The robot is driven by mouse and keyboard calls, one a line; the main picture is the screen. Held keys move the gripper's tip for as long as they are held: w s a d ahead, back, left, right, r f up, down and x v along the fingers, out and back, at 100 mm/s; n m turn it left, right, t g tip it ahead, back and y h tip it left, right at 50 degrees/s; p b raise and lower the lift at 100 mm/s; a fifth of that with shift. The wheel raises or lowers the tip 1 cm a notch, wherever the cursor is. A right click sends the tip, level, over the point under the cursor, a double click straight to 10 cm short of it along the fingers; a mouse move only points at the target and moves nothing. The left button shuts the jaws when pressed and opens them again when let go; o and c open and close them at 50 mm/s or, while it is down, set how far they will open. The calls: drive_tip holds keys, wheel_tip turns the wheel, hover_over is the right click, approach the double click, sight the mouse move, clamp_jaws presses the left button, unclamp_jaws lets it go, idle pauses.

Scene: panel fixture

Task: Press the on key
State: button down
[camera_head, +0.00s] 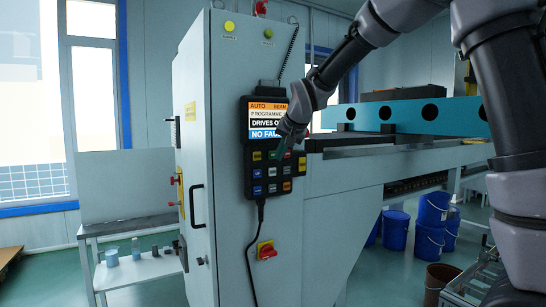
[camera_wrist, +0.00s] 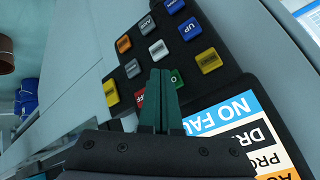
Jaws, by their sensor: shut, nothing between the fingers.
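The black control pendant (camera_head: 247,180) hangs on the grey cabinet, with a lit screen above its keypad. In the wrist view a green key (camera_wrist: 177,76) shows the letter "O"; the fingers hide the rest of its label. A red key (camera_wrist: 140,97) to its left, partly hidden, seems to read "OFF". My gripper (camera_wrist: 160,73) has its two green fingers shut together and empty, with the tips over the keypad beside the green key. I cannot tell whether they touch it. In the head view my gripper (camera_head: 281,156) covers part of the upper key row.
The screen (camera_head: 267,120) shows "AUTO", "DRIVES O…" and "NO FAU…", partly covered by my arm. Other keys lie close by, among them a blue "UP" key (camera_wrist: 189,29). A red switch (camera_head: 267,251) is below the pendant. A teal beam (camera_head: 455,112) is at right.

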drive_tip(key=shift+w+a, duration=0.1)
idle(0.3)
drive_tip(key=shift+w+a, duration=0.15)
drive_tip(key=shift+w, duration=0.1)
drive_tip(key=shift+w+a, duration=0.25)
drive_tip(key=shift+w, duration=0.05)
idle(0.8)
drive_tip(key=shift+s+d, duration=0.5)
drive_tip(key=shift+s, duration=0.15)
drive_tip(key=s+d, duration=0.2)
drive_tip(key=s, duration=0.2)
drive_tip(key=shift+s+d, duration=0.1)
drive_tip(key=shift+d, duration=0.3)
idle(0.6)
